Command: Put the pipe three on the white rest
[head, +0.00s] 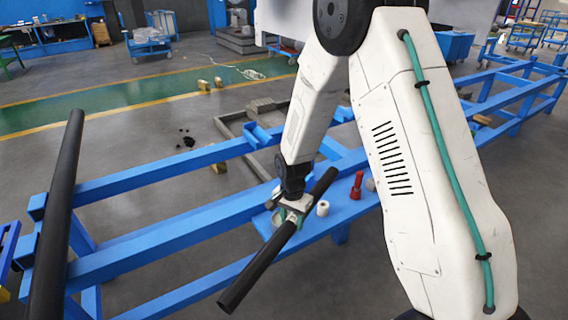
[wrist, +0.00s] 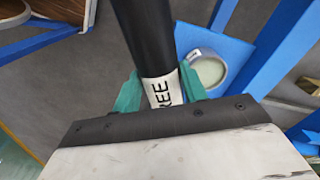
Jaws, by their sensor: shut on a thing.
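Pipe three (head: 262,265) is a long black pipe held slantwise above the blue frame, its near end low toward the front and its far end up to the right. In the wrist view the pipe (wrist: 143,35) carries a white label reading "REE", the rest of the word hidden. My gripper (head: 291,212) is shut around the pipe near its middle; its teal fingers (wrist: 160,88) press on both sides of the label. I cannot pick out a white rest with certainty. A small white cylinder (head: 322,208) stands on the blue shelf just right of the gripper.
A red object (head: 356,187) stands on the blue shelf (head: 345,213). A round pale ring (wrist: 208,70) lies on blue in the wrist view. Another dark pipe (head: 57,205) lies across the blue frame (head: 150,187) at left. Grey floor lies around.

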